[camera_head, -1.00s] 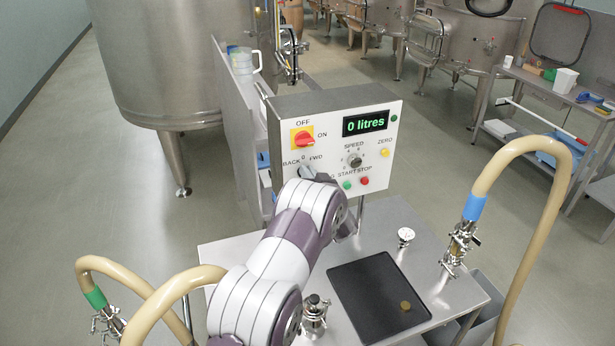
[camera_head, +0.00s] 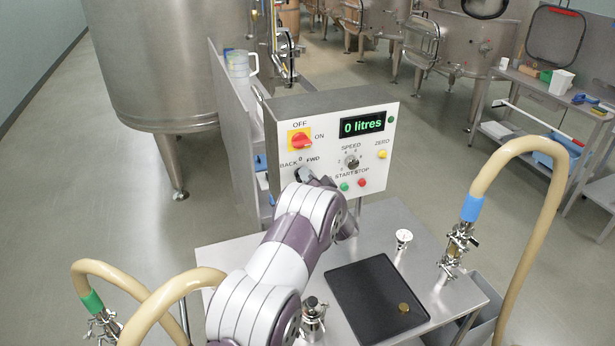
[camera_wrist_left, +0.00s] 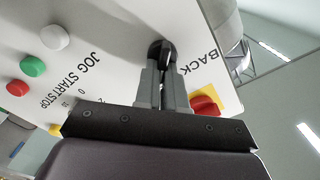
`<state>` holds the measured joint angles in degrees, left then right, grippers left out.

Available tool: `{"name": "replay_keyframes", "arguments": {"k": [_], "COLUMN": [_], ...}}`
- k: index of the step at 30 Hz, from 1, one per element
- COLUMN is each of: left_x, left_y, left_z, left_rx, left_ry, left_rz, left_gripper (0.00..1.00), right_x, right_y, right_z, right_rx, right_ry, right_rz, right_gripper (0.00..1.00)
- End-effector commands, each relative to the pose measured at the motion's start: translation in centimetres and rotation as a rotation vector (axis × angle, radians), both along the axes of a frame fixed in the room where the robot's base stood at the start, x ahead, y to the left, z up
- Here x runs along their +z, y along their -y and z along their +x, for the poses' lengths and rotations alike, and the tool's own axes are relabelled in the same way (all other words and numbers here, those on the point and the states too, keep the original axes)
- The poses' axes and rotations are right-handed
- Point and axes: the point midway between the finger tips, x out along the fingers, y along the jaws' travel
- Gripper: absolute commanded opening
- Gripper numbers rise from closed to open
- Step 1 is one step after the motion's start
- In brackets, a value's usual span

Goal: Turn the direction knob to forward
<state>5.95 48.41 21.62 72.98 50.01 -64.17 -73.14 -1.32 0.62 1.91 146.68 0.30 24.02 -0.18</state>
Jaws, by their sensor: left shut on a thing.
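The direction knob (camera_wrist_left: 160,52) is small and black and sits on the white front of the control panel (camera_head: 330,120), by the BACK and FWD labels. In the head view my left gripper (camera_head: 303,174) is at the knob, and my arm partly hides it. In the left wrist view my left gripper (camera_wrist_left: 161,68) is shut on the knob, with one finger on either side. The BACK label (camera_wrist_left: 199,62) shows beside it. Which label the knob points to cannot be told. My right gripper is not in view.
The red main switch (camera_head: 301,140) and the speed knob (camera_head: 353,162) are close by. Green (camera_wrist_left: 32,66), white (camera_wrist_left: 55,37) and red (camera_wrist_left: 17,88) buttons are near the fingers. The display (camera_head: 363,124) reads 0 litres. A black mat (camera_head: 365,297) lies on the steel table.

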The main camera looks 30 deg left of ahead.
Motion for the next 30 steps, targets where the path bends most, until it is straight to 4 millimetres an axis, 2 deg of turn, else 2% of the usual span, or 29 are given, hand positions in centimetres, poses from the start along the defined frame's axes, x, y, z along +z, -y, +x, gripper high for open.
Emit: {"name": "replay_keyframes", "arguments": {"k": [10, 12, 13, 23, 26, 30], "left_x": [-0.1, -0.1, -0.1, -0.1, -0.3, -0.6], "left_y": [0.1, 0.1, 0.1, 0.3, 1.4, 3.9], "left_z": [0.0, 0.0, 0.0, -0.2, -0.9, -3.1], "left_rx": [-0.002, -0.002, -0.002, -0.001, -0.004, -0.005], "left_ry": [-0.005, -0.004, -0.004, -0.002, -0.003, -0.003], "left_rz": [0.003, 0.003, 0.003, 0.002, 0.003, 0.003], "left_gripper": [0.0, 0.29, 0.35, 0.35, 0.35, 0.35], "right_x": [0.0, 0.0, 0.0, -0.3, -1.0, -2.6], "right_y": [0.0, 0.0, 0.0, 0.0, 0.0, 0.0], "right_z": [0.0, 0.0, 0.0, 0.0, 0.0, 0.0], "right_rx": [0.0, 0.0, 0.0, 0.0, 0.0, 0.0], "right_ry": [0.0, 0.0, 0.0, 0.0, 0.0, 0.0], "right_rz": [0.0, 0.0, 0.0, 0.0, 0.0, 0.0], "right_gripper": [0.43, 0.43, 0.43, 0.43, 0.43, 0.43]}}
